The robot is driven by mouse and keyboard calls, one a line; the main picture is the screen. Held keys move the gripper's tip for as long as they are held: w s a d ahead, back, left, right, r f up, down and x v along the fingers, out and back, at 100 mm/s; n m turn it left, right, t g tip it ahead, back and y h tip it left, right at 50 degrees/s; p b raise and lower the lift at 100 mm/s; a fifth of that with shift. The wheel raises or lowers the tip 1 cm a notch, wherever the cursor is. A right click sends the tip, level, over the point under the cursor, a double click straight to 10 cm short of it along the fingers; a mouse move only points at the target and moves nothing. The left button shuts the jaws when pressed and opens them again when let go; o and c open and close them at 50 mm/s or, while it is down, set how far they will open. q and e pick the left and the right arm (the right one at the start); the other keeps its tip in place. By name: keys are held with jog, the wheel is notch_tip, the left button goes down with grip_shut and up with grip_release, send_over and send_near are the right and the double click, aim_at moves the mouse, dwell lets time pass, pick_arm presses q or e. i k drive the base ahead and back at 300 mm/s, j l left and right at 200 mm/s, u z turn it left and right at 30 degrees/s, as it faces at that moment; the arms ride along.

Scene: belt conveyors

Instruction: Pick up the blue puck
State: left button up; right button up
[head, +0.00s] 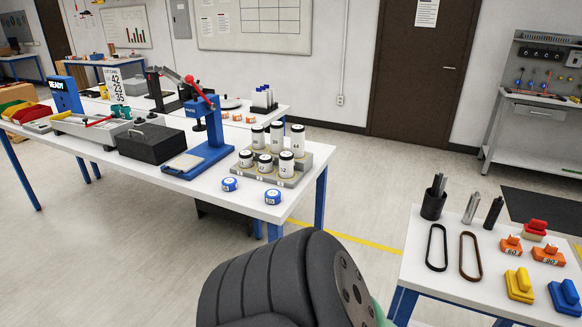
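Two short round blue pucks with white tops stand near the front right corner of the long white table (120,165) in the head view. One blue puck (229,185) is on the left. The other blue puck (272,197) is to its right and closer to the table's edge. They stand apart from each other, in front of a stepped rack (290,182) of white jars with black lids. Neither gripper shows in this view. A dark link of my arm fills the bottom middle, below the pucks, and hides part of the floor.
A blue press (212,150) and a black box (150,143) stand left of the pucks. A second white table (450,287) at the right holds a black cup (433,204), two belt loops and coloured blocks. Floor shows between the tables.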

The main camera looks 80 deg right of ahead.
aim_at(272, 196)
jog(key=z, duration=2.6)
